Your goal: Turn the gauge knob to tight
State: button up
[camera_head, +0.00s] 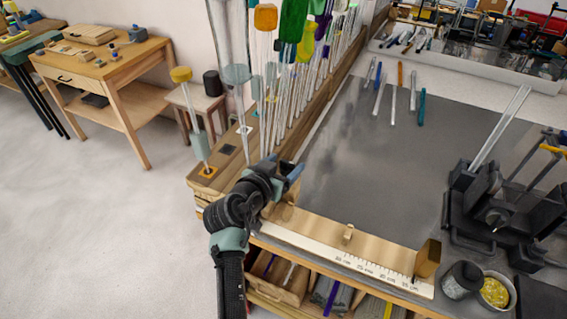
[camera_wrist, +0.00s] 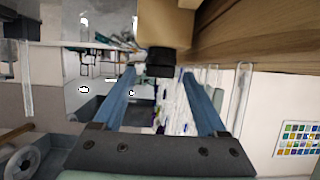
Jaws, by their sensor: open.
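A gauge with a printed scale (camera_head: 345,262) runs along the front edge of the bench, with a wooden block (camera_head: 428,259) at its right end and a small wooden peg (camera_head: 348,233) near its middle. In the wrist view a dark knob (camera_wrist: 160,61) projects from a pale wooden block (camera_wrist: 166,24). My gripper (camera_head: 291,173) is at the left end of the gauge, partly hiding it in the head view. In the wrist view my gripper (camera_wrist: 159,78) is open, its blue fingers on either side of the knob's lower end. Contact cannot be told.
Upright glass rods with coloured ends (camera_head: 292,25) stand in a rack just beyond my gripper. Loose rods (camera_head: 393,105) lie on the grey bench top (camera_head: 350,150). A dark fixture (camera_head: 490,205) and a yellow-filled cup (camera_head: 494,291) are at right. Open floor lies left.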

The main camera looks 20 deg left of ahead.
grip_shut()
dwell(0.3)
